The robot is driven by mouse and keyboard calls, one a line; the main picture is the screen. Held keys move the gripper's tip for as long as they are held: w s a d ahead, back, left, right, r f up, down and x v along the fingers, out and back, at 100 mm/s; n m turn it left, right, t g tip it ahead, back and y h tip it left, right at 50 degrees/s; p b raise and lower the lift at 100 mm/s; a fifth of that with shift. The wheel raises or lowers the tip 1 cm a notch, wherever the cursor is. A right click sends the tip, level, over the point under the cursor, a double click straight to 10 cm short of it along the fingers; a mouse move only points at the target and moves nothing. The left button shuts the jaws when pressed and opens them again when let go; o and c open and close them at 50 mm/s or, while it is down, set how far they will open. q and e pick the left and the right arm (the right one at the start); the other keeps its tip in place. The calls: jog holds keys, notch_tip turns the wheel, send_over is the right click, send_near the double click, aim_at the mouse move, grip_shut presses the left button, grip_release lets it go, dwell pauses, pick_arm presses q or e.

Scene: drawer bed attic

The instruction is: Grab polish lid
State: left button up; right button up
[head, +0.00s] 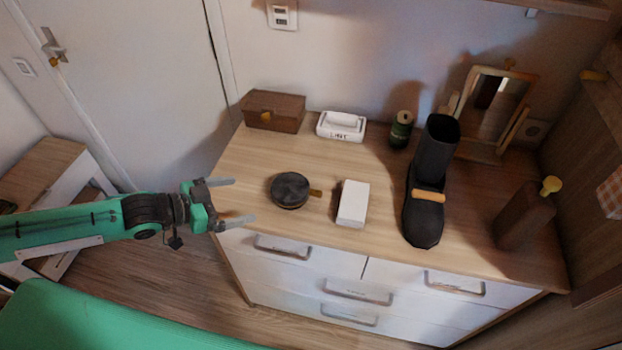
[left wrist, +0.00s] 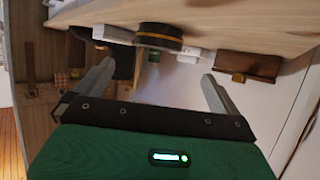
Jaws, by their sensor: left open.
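The polish tin with its dark round lid (head: 290,188) lies on the wooden dresser top, left of a white block. A small brown tab sticks out at its right side. In the left wrist view the tin (left wrist: 160,38) shows at the top middle, beyond the fingertips. My left gripper (head: 230,202) is open and empty at the dresser's left edge, its fingers pointing right toward the tin with a clear gap between. Its two spread fingers also show in the left wrist view (left wrist: 158,75). My right gripper is not in view.
The white block (head: 353,203) stands close right of the tin. Further right is a black boot (head: 424,200) with a brush across it. A mirror (head: 497,100) and brown bottle (head: 523,220) stand right.

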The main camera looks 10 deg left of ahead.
aim_at(281, 191)
pick_arm(q)
jog(key=x, duration=0.3)
jog(key=shift+w+d+f+p, duration=0.1)
jog(key=shift+w+d+p, duration=0.15)
jog(key=shift+p, duration=0.15)
jog(key=x, duration=0.3)
jog(key=shift+w+d+f+p, duration=0.15)
jog(key=shift+w+d+p, duration=0.1)
jog(key=shift+d+p, duration=0.05)
jog(key=shift+w+d+f, duration=0.1)
jog(key=shift+w+d+p, duration=0.25)
jog(key=shift+d+p, duration=0.05)
jog(key=shift+d, duration=0.1)
jog(key=p+x, duration=0.1)
jog(key=x, duration=0.2)
jog(key=shift+d, duration=0.15)
jog(key=shift+w+d+f, duration=0.2)
jog(key=shift+w+d, duration=0.15)
jog(key=shift+w, duration=0.05)
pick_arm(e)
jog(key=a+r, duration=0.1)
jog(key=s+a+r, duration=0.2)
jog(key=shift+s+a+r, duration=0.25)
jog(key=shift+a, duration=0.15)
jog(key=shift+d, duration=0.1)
